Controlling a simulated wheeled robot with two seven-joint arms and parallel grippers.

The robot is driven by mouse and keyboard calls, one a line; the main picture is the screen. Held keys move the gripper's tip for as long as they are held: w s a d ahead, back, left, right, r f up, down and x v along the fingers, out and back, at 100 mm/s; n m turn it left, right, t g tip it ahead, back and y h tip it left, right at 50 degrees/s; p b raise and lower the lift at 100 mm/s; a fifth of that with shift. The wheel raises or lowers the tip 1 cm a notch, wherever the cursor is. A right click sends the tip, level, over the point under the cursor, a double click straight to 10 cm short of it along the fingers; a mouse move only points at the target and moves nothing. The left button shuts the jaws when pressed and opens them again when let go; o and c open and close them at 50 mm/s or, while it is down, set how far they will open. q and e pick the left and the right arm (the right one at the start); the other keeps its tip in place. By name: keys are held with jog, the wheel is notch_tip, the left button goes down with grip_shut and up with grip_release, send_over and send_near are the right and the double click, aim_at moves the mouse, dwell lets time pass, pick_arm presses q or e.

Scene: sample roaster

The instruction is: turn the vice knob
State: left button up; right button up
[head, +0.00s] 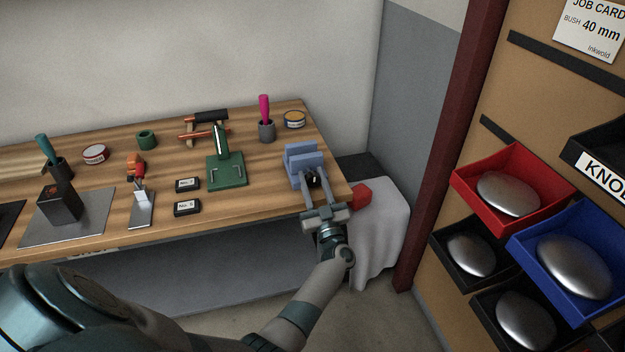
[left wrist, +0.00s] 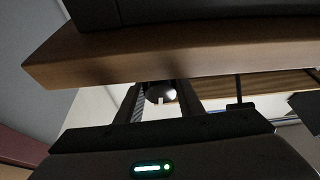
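The blue vice (head: 303,160) stands at the right front end of the wooden bench. Its dark round knob (head: 313,182) faces the bench's front edge. My left gripper (head: 316,188) reaches up from below to the vice, with one finger on each side of the knob. In the left wrist view the knob (left wrist: 160,94) is a shiny dark ball with a pale mark, between the two fingers (left wrist: 163,92). The fingers look apart, with little room around the knob; I see no clear contact. My right gripper is not in view.
The bench edge (left wrist: 180,63) lies close to my left gripper. A red object (head: 362,196) and a white cloth-covered stand (head: 382,232) are just right of it. A green press (head: 226,170) stands left of the vice. Bins, including a red bin (head: 512,190), hang on the right.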

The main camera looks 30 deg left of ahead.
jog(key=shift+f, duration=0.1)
pick_arm(q)
jog(key=shift+n+g+y+b, duration=0.35)
jog(key=shift+n+g+y, duration=0.05)
jog(key=shift+n, duration=0.6)
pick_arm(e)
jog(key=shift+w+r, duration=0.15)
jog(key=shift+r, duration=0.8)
pick_arm(q)
jog(key=o, duration=1.1)
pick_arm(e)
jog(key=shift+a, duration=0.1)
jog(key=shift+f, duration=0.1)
